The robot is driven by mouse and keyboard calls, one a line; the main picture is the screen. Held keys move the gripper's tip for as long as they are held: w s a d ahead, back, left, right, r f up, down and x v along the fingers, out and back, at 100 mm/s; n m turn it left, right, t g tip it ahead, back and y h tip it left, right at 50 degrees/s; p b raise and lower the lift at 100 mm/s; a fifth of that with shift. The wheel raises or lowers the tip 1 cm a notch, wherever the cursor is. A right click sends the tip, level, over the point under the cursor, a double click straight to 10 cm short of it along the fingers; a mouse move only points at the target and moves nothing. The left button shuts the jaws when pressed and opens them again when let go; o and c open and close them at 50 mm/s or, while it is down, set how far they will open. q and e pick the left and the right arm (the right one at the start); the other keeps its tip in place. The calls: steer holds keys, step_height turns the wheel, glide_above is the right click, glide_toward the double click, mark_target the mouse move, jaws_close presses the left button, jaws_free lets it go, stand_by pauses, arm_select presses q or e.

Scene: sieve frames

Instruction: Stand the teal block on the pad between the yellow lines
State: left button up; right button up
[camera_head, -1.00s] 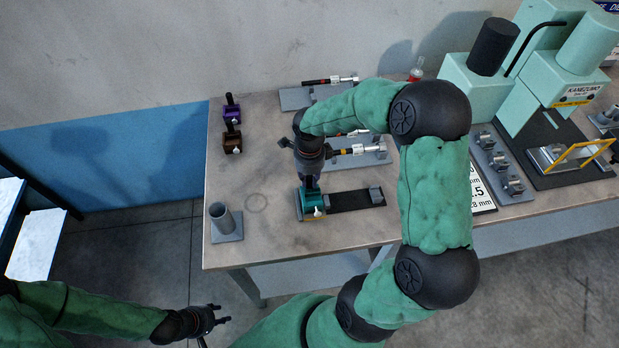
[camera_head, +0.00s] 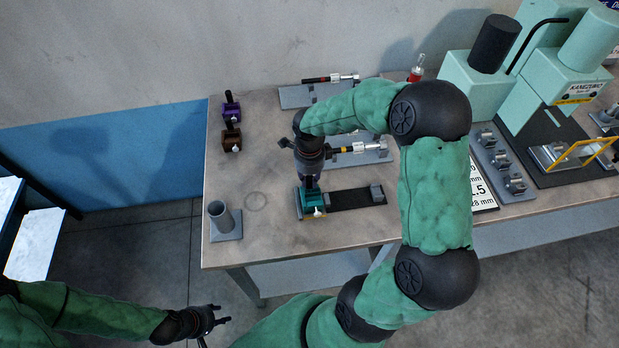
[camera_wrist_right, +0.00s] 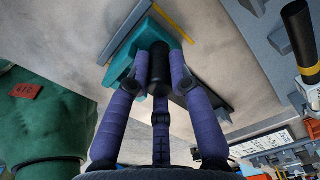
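The teal block (camera_head: 312,200) sits at the left end of a black strip (camera_head: 350,199) on the table, with yellow showing along its edges. It also shows in the right wrist view (camera_wrist_right: 122,68), with a grey bar and a yellow line (camera_wrist_right: 175,22) beside it. My right gripper (camera_head: 309,181) is directly above the block. In the wrist view its purple fingers are closed around the block's black handle (camera_wrist_right: 158,72). I cannot tell whether the block's underside touches the surface. My left gripper (camera_head: 222,314) is low, off the table's front, with fingers apart and empty.
A grey tube on a plate (camera_head: 221,219) stands to the left, and a grey stop (camera_head: 377,194) at the strip's right end. Purple (camera_head: 231,110) and brown (camera_head: 232,140) blocks stand behind. Gauge holders (camera_head: 357,153) lie beyond my right arm.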

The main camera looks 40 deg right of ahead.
steer(key=o, duration=0.4)
steer(key=shift+o, duration=0.2)
step_height(320, 180, up, 12)
stand_by(0.4)
stand_by(0.3)
